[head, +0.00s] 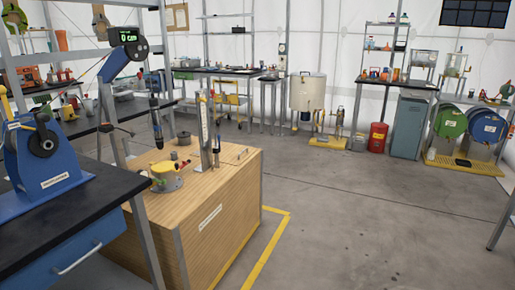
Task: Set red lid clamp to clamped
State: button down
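I cannot make out a red lid clamp for certain. A small yellow pot-like device (167,181) on the wooden cabinet top has red parts at its upper right, too small to read as a clamp or to tell its position. A cream lidded drum (306,94) stands at the back middle; any clamp on it is too small to tell. My gripper is not in view.
The wooden cabinet (222,215) stands at the middle left, beside a dark-topped bench (60,215) with a blue winch (45,165). A red canister (377,138) and green and blue drums (450,122) stand at the back right. The middle floor is clear.

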aim_at(185, 163)
jog(key=i+l+z, duration=0.35)
jog(key=i, duration=0.3)
jog(key=i+z, duration=0.35)
jog(key=i, duration=0.25)
jog(key=i+u, duration=0.15)
jog(key=i, duration=0.3)
jog(key=i+l+u, duration=0.15)
jog(key=i, duration=0.3)
jog(key=i+l+u, duration=0.15)
jog(key=i, duration=0.3)
jog(key=i+l+u, duration=0.15)
jog(key=i+u, duration=0.15)
jog(key=u, duration=0.15)
jog(key=i+l+u, duration=0.25)
jog(key=u, duration=0.2)
jog(key=i+l+u, duration=0.2)
jog(key=u, duration=0.25)
jog(key=i+l+u, duration=0.15)
jog(key=l+u, duration=1.15)
jog(key=l, duration=0.15)
jog(key=l+u, duration=0.3)
jog(key=l, duration=0.2)
jog(key=u, duration=0.3)
jog(key=i+l+u, duration=0.1)
jog(key=l+u, duration=0.75)
jog(key=l, duration=0.15)
jog(key=l+u, duration=0.15)
jog(key=l, duration=0.45)
jog(key=k+l+u, duration=0.15)
jog(key=l, duration=0.45)
